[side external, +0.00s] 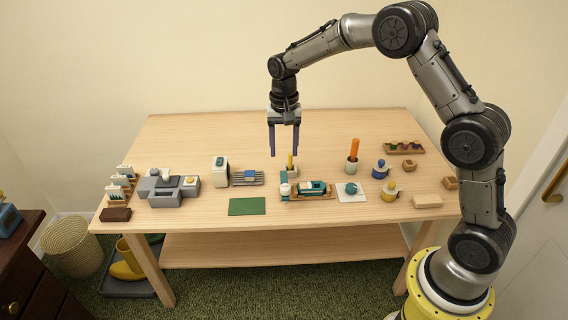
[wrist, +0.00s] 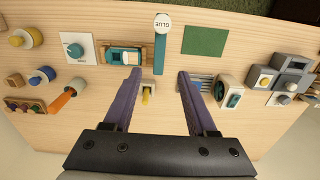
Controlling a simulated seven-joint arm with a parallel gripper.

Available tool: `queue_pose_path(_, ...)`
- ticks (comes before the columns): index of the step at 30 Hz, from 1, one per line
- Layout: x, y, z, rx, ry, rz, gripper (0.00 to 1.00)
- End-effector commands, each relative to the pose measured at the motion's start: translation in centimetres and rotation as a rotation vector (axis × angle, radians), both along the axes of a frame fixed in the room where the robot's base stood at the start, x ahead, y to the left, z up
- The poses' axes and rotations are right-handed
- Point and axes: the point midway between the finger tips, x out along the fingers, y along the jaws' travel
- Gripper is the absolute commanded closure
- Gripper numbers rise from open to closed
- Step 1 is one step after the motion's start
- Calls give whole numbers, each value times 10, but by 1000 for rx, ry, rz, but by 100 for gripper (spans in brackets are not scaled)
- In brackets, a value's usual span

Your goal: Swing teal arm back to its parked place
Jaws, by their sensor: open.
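A long teal bar (wrist: 159,55) runs front to back at the upper middle of the wrist view, with a white end marked "GLUE" (wrist: 162,22). In the side view the white end (side external: 285,192) is toward the table's front. Beside it is a wooden base with a teal and white device (side external: 312,188), also in the wrist view (wrist: 125,56). I cannot tell whether the bar or a part of this device is the teal arm. My gripper (side external: 284,153) is open and empty, pointing down above the table; in the wrist view its purple fingers (wrist: 159,73) are spread.
A yellow stick in a small holder (wrist: 147,96) stands below my gripper. An orange stick in a cup (side external: 352,165) rises to the right. A white box (side external: 221,172), green mat (side external: 247,206) and grey block device (side external: 168,190) lie to the left. The table's back is clear.

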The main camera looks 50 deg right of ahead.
Motion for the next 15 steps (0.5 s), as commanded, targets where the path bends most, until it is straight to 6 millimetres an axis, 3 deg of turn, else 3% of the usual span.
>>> queue_pose_path(6, 0, 0, 29, 0, -3, 0, 43)
queue_pose_path(15, 0, 0, 37, 0, -1, 0, 43)
